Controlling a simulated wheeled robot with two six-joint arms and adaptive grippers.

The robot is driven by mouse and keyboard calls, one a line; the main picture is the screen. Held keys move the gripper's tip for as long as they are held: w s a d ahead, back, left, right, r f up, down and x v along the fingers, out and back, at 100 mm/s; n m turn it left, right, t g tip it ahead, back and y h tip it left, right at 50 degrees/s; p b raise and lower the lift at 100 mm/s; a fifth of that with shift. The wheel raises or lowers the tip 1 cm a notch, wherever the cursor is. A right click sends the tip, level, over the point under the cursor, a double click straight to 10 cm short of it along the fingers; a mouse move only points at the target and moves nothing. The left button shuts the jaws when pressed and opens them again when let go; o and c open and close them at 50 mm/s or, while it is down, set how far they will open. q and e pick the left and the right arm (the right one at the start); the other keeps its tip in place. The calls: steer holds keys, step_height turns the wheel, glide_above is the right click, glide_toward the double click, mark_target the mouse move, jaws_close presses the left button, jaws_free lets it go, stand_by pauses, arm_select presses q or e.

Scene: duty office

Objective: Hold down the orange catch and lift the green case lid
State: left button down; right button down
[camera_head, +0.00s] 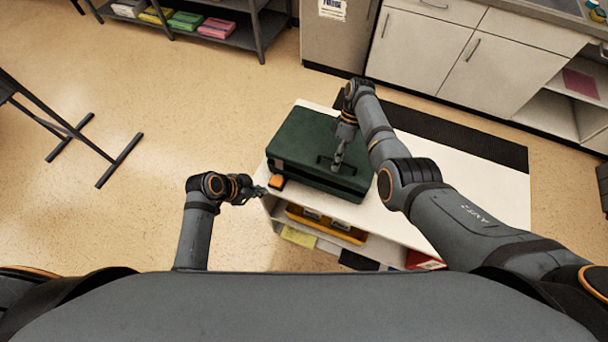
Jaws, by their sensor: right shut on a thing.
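The dark green case (305,135) sits on a white-topped cabinet (480,190). Its lid looks down, with a dark seam along the front; I cannot tell if there is a slight gap. The orange catch (277,182) is at the case's front left corner. My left gripper (261,191) is just left of the catch, very close to it; I cannot tell if they touch or whether its jaws are open. My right gripper (336,167) is shut on the black handle (323,160) near the front of the lid, hiding part of it.
A yellow tray (345,232) and several papers are on the shelf under the cabinet top. A dark mat (450,133) lies behind the case. White cupboards (460,55) stand at the back right. The floor on the left is mostly clear, apart from table legs (90,150).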

steer(key=shift+w+r, duration=0.1)
steer(key=shift+w+d+r+b, duration=0.1)
steer(key=shift+w+r+b, duration=0.15)
steer(key=shift+r+b, duration=0.25)
steer(key=shift+w+d+r, duration=0.1)
steer(key=shift+w+r, duration=0.05)
steer(key=shift+r, duration=0.2)
steer(key=shift+w+d+r+g+b, duration=0.15)
steer(key=shift+w+r+g+b, duration=0.35)
steer(key=shift+b, duration=0.35)
steer(key=shift+d+r+y, duration=0.1)
steer(key=shift+r+y, duration=0.2)
steer(key=shift+r, duration=0.15)
